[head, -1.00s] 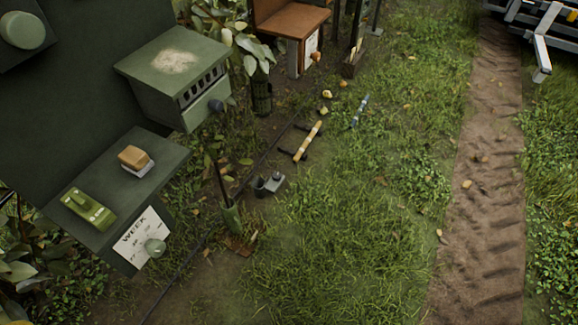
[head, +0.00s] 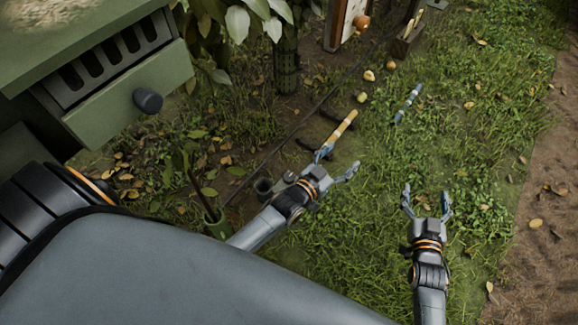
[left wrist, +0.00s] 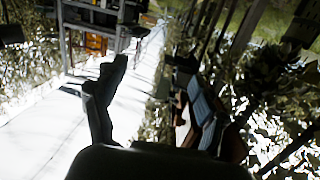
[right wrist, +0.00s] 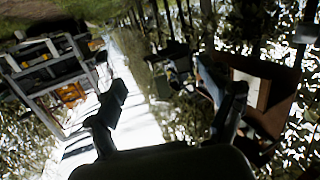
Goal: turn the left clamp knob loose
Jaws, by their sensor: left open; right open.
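No clamp that I can name for sure shows in the head view. A dark round knob (head: 148,100) sits on the front of a green slotted box (head: 125,85) at the upper left. An orange knob (head: 362,21) is on a post-mounted board (head: 349,20) at the top. My left gripper (head: 338,162) is open and empty over the grass, in front of a yellow-handled tool (head: 344,124), well right of the dark knob. My right gripper (head: 426,196) is open and empty further right. Both wrist views are dark and overexposed; neither shows a knob clearly.
A small dark pot (head: 263,187) stands behind my left arm. Open grass lies right of my left gripper; a dirt track (head: 545,200) runs at the far right.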

